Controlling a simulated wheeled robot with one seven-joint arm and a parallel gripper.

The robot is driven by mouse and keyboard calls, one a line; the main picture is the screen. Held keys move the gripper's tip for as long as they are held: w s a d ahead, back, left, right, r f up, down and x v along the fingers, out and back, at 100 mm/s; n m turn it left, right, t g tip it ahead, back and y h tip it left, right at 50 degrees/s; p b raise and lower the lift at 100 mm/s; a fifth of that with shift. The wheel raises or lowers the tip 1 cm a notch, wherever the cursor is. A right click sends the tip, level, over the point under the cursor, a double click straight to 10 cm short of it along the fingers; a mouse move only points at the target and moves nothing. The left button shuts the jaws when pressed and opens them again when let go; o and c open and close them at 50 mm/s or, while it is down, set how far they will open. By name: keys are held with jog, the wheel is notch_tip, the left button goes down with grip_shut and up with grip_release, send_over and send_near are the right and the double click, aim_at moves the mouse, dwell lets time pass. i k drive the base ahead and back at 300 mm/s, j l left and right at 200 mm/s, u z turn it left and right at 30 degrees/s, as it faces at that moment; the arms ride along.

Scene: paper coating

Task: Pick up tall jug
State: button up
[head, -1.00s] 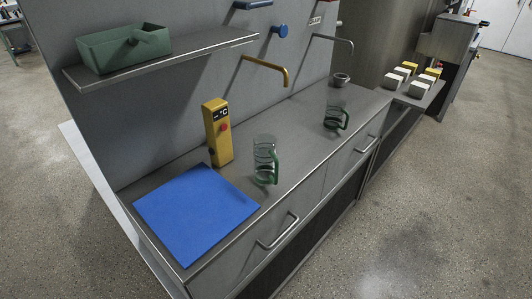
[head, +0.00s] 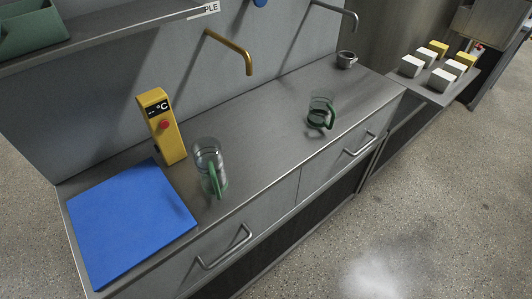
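The tall jug (head: 208,165) is clear glass with a green handle on its near side. It stands upright on the grey metal counter (head: 255,135), to the right of the yellow temperature device. A shorter glass jug (head: 320,112) with a green handle stands further right on the same counter. Nothing is seen touching either jug. My gripper is not in the head view.
The yellow device (head: 162,126) and a blue mat (head: 128,220) lie left of the tall jug. A yellow tap (head: 235,52) and a grey tap (head: 338,12) stick out from the back wall. A small grey cup (head: 346,59) stands at the far right. Drawer handles (head: 225,248) line the front.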

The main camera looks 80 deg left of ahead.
aim_at(207, 152)
jog(key=j+z, duration=0.1)
jog(key=z, duration=0.3)
jog(key=i+j+z, duration=0.1)
jog(key=z, duration=0.3)
jog(key=j+z, duration=0.1)
jog(key=z, duration=0.35)
jog(key=j+z, duration=0.1)
jog(key=z, duration=0.3)
jog(key=j+z, duration=0.15)
jog(key=z, duration=0.75)
jog(key=k+z, duration=0.15)
jog(key=z, duration=0.85)
jog(key=k+z, duration=0.15)
jog(key=z, duration=0.85)
jog(key=k+l+z, duration=0.1)
jog(key=z, duration=0.4)
jog(key=l+z, duration=0.1)
jog(key=z, duration=0.4)
